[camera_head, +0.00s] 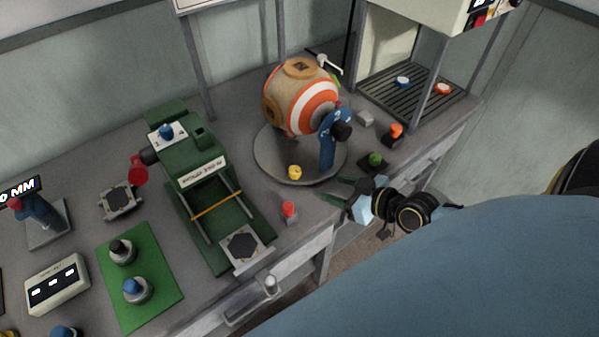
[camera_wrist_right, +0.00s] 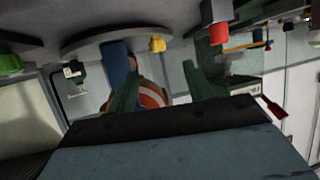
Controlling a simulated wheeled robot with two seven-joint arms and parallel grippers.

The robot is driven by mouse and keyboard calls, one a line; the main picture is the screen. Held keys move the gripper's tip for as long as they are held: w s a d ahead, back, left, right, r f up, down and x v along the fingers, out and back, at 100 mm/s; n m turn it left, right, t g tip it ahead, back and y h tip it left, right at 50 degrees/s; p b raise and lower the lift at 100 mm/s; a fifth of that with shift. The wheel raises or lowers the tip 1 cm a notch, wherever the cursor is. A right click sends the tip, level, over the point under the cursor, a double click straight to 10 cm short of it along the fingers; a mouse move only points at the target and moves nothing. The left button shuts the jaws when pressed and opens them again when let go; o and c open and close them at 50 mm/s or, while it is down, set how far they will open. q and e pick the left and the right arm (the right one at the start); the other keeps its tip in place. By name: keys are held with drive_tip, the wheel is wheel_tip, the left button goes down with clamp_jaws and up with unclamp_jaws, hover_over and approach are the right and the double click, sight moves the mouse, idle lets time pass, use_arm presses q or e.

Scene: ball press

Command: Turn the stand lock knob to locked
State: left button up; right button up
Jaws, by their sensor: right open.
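The round grey stand (camera_head: 268,165) carries an orange-and-white striped ball (camera_head: 312,100) in a blue support (camera_head: 327,150). A black knob (camera_head: 342,131) is on the upper part of the support. A yellow knob (camera_head: 295,172) sits at the front of the stand's base, and it also shows in the right wrist view (camera_wrist_right: 157,45). I cannot tell which of these is the stand lock knob, or how it is set. My right gripper (camera_head: 330,189) is open and empty, just right of and in front of the stand, apart from both knobs. In the right wrist view, its green fingers are spread. My left gripper is out of view.
A red knob (camera_head: 289,211) is at the bench front, left of my right gripper. Green (camera_head: 375,159) and orange (camera_head: 396,131) knobs stand right of the stand. A green press (camera_head: 200,185) is to the left. The bench's front edge lies below my right gripper.

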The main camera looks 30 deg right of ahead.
sight(300, 174)
drive_tip(key=shift+w+d+r, duration=0.15)
drive_tip(key=shift+w+d, duration=0.05)
drive_tip(key=shift+w, duration=0.35)
drive_tip(key=b+x, duration=0.1)
drive_tip(key=x, duration=1.1)
drive_tip(key=shift+w+a+b, duration=0.15)
drive_tip(key=shift+w+b, duration=0.05)
drive_tip(key=shift+b, duration=0.1)
